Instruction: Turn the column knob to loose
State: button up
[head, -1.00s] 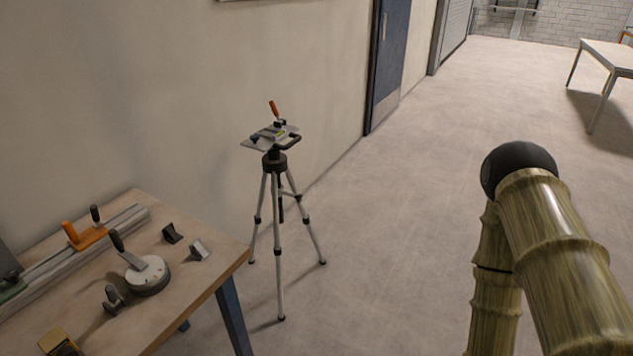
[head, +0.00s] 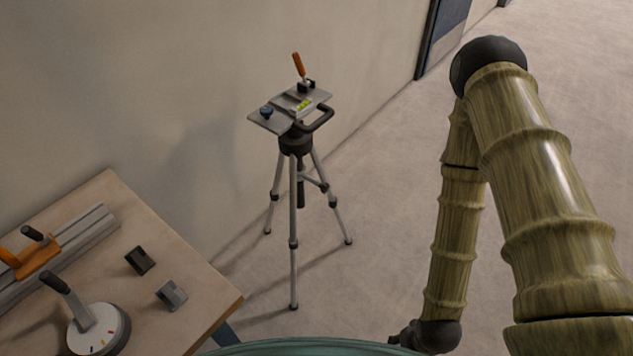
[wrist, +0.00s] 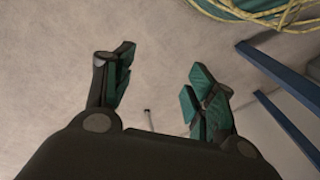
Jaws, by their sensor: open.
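A tripod (head: 293,215) with silver legs stands on the floor by the wall. A dark centre column (head: 300,190) hangs between the legs. I cannot clearly make out a separate column knob or its setting. My gripper (wrist: 160,72) is open and empty, its teal-padded fingers apart over bare floor. In the head view my wrist is low, right of the tripod and nearer me.
A wooden workbench (head: 190,250) stands at the lower left. It holds a round dial with a lever (head: 98,328), an orange-handled rail clamp (head: 35,258) and two small blocks (head: 140,260). The wall is behind the tripod. The floor between tripod and arm is clear.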

jog(key=w+a+f+t+y+b, duration=0.1)
jog(key=w+a+f+t+b, duration=0.15)
jog(key=w+b, duration=0.4)
jog(key=w+a+f+t+y+b, duration=0.2)
jog(key=w+a+f+b, duration=0.15)
jog(key=w, duration=0.55)
jog(key=n+t+y+b, duration=0.65)
jog(key=y+b, duration=0.35)
jog(key=b, duration=1.4)
send_near(327, 190)
jog(key=b+x, duration=0.4)
jog(key=x, duration=0.7)
jog(key=c, duration=1)
jog(key=shift+c, duration=0.2)
